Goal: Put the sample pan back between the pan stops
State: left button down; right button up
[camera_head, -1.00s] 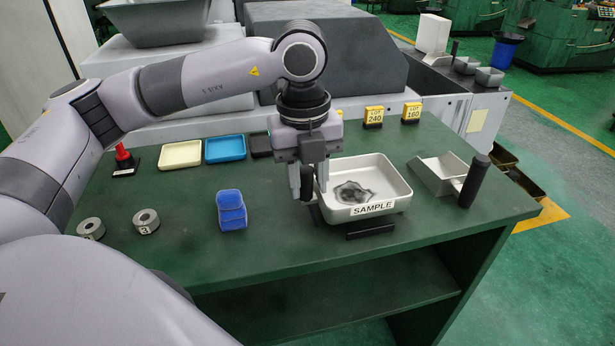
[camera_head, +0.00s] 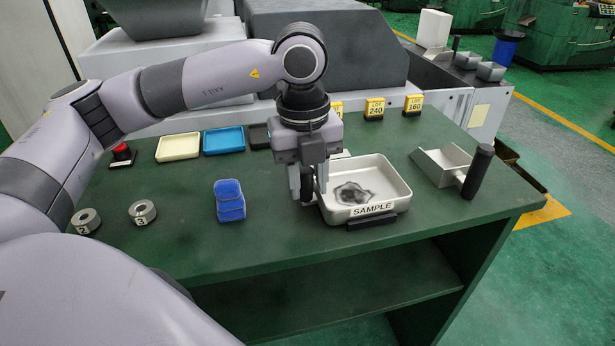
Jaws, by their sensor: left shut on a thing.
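The sample pan (camera_head: 394,197) is a pale metal tray with a SAMPLE label on its front and a dark grey patch of material inside. My left gripper (camera_head: 307,190) points down at the pan's left side, shut on the pan, with a dark piece between its fingers. A black pan stop (camera_head: 372,221) lies on the green table just below the pan's front edge, partly covered by it. The pan looks level; I cannot tell whether it rests on the table or hangs slightly above. Other stops are hidden by the pan and gripper. My right gripper is not in view.
A metal scoop (camera_head: 440,165) with a black handle lies right of the pan. Cream (camera_head: 179,147) and blue (camera_head: 224,141) trays and yellow lot tags (camera_head: 375,107) line the back. The table's front edge is near.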

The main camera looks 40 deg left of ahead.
pick_arm(q)
jog(key=shift+f, duration=0.25)
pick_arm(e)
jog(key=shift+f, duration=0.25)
pick_arm(q)
jog(key=c, duration=0.7)
grip_release()
jog(key=shift+r, duration=0.1)
notch_tip(320, 180, up, 6)
jog(key=shift+s+f, duration=0.1)
jog(key=shift+r, duration=0.65)
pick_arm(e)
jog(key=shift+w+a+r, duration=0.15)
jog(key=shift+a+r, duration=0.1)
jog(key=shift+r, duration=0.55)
pick_arm(q)
jog(key=shift+f, duration=0.1)
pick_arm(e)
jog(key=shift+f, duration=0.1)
